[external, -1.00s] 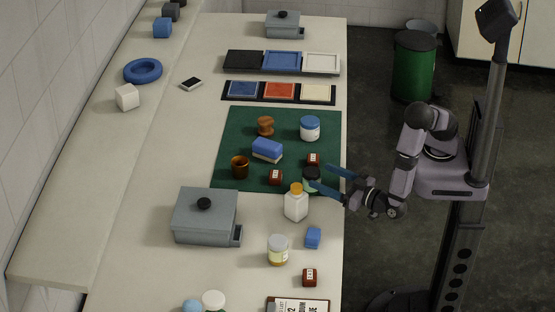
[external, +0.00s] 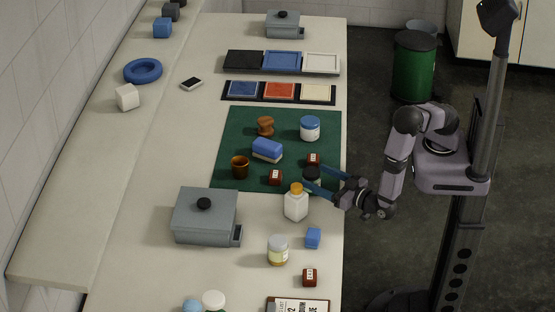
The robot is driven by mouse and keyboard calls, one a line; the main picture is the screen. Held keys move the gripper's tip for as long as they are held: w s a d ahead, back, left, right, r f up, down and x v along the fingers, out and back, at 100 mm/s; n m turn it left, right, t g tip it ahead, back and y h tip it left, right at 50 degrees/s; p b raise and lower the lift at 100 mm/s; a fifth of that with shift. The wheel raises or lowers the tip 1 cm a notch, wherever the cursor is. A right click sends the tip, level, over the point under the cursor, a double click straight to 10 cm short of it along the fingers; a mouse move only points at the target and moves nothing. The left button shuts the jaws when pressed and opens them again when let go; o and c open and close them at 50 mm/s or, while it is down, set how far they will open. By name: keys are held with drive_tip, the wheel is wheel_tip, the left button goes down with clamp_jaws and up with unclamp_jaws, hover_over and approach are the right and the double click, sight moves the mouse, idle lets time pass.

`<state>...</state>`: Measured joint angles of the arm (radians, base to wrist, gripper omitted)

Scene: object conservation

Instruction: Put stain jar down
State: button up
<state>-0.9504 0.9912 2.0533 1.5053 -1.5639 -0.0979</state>
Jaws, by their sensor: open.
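A small jar with a dark lid and pale body (external: 312,180) stands upright at the lower right of the green mat (external: 228,150). No readable label shows which jar is the stain jar. My gripper (external: 314,177) reaches in from the right with its two blue fingers spread, one on the far side and one on the near side of this jar. The jar is partly hidden by the fingers, and I cannot tell whether they touch it. Small red-brown labelled jars stand close by, one behind (external: 313,160) and one to the left (external: 275,177).
A white bottle with an orange cap (external: 296,204) stands just in front of my fingers. The mat also holds a blue sponge (external: 267,149), a brown cup (external: 240,167) and a blue-lidded jar (external: 310,128). A grey box (external: 205,216) stands left. Bare table lies left of the mat.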

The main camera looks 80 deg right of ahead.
drive_tip(key=shift+p+x, duration=0.5)
drive_tip(key=shift+x, duration=1.15)
drive_tip(key=c, duration=1.4)
drive_tip(key=shift+a+r, duration=0.1)
drive_tip(key=shift+r+b, duration=1)
drive_tip(key=shift+r, duration=3.9)
